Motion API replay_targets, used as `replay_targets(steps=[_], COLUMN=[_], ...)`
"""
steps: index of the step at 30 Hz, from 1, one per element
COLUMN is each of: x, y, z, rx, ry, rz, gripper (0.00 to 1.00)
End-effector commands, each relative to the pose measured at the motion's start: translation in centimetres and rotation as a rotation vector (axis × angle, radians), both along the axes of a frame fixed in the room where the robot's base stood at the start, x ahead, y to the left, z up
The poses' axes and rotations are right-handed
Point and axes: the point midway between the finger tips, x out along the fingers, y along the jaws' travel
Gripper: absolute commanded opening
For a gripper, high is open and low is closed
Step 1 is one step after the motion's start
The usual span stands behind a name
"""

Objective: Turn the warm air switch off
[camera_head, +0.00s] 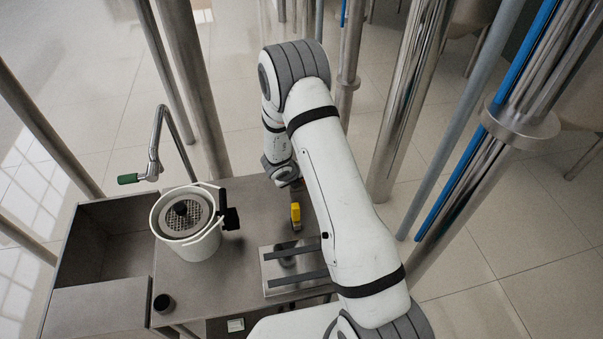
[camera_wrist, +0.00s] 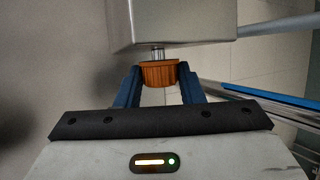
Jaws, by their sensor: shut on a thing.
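The switch is an orange-brown ribbed knob (camera_wrist: 159,73) on a short metal shaft at the edge of a grey metal box (camera_wrist: 185,22) in the wrist view. I take it to be the warm air switch; no label is visible. My gripper (camera_wrist: 157,78) has its two blue fingers on either side of the knob and is shut on it. The knob is still joined to the box by its shaft. No mark showing its turned position can be made out. In the head view my own arm hides the knob, and my fingers cannot be made out.
In the head view a white bucket (camera_head: 203,246) with a perforated metal part stands on the steel counter (camera_head: 185,285), beside a sink (camera_head: 118,225) and a green-handled tap (camera_head: 128,179). A yellow item (camera_head: 295,213) is near my wrist. Steel pipes (camera_head: 408,100) stand close behind my arm.

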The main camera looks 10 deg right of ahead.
Motion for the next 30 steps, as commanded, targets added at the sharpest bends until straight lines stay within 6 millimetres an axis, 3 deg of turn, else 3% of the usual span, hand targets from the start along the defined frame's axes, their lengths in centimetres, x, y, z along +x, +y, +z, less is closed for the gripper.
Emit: replay_targets(steps=[15,30], x=[0.1,0.1], y=[0.8,0.9], z=[-1.4,-1.1], rx=[-0.460,-0.675], ry=[-0.002,-0.001], rz=[0.003,0.003], gripper=[0.12,0.12])
